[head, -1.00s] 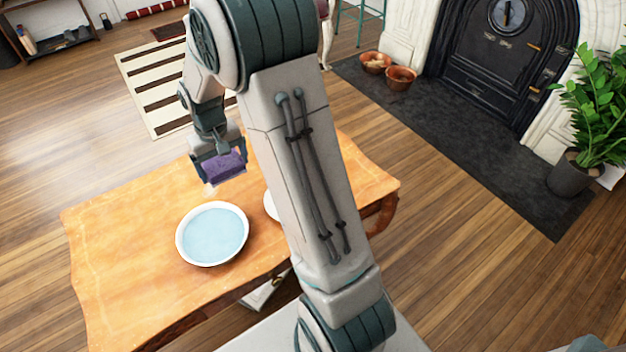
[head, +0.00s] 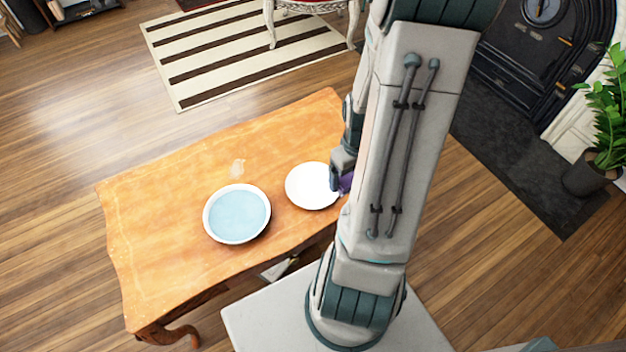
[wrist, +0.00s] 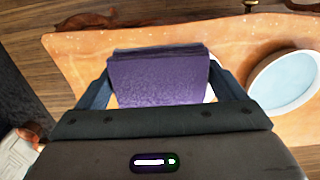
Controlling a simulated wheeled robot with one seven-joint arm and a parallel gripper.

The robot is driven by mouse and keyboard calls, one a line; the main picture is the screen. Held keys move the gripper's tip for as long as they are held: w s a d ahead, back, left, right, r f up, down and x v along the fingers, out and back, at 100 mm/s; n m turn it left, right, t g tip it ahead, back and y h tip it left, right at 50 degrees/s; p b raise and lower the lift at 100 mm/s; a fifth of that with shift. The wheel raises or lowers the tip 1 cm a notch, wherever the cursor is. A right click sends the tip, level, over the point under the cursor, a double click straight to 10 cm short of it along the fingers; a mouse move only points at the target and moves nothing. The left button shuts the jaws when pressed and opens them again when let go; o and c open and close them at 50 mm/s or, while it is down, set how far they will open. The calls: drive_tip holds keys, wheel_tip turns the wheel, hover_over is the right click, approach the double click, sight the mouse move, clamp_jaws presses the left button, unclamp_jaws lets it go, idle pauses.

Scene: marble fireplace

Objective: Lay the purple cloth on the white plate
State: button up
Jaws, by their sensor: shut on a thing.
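The purple cloth (wrist: 158,80) is a folded block held between the two fingers of my gripper (wrist: 158,85) in the wrist view. In the head view only a sliver of the cloth (head: 346,182) shows beside my arm, and my gripper (head: 339,180) is mostly hidden. The white plate (head: 309,187) lies on the wooden table, with my gripper at its right edge in the picture. In the wrist view, bits of the plate (wrist: 210,94) show behind the cloth. The cloth appears to be above the plate; the height is hard to tell.
A white-rimmed bowl with pale blue contents (head: 237,214) stands left of the plate, and it shows at the right of the wrist view (wrist: 286,84). The wooden table (head: 160,230) is clear on its left side. A potted plant (head: 605,120) stands far right.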

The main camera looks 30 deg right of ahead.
drive_tip(key=w+a+f+b, duration=0.1)
drive_tip(key=w+f, duration=0.1)
drive_tip(key=w, duration=0.1)
drive_tip(key=w+a+f+b, duration=0.1)
drive_tip(key=w+a+f, duration=0.1)
drive_tip(key=w, duration=0.1)
drive_tip(key=w+a+f+b, duration=0.1)
drive_tip(key=w+a+f, duration=0.1)
drive_tip(key=w+f, duration=0.1)
drive_tip(key=shift+w+a+b, duration=0.1)
drive_tip(key=shift+w+b, duration=0.25)
drive_tip(key=shift+w, duration=0.15)
drive_tip(key=shift+f+b, duration=0.7)
drive_tip(key=shift+f, duration=1.3)
drive_tip(key=shift+f+b, duration=0.35)
drive_tip(key=shift+f, duration=0.1)
drive_tip(key=o, duration=0.7)
drive_tip(key=shift+r, duration=0.15)
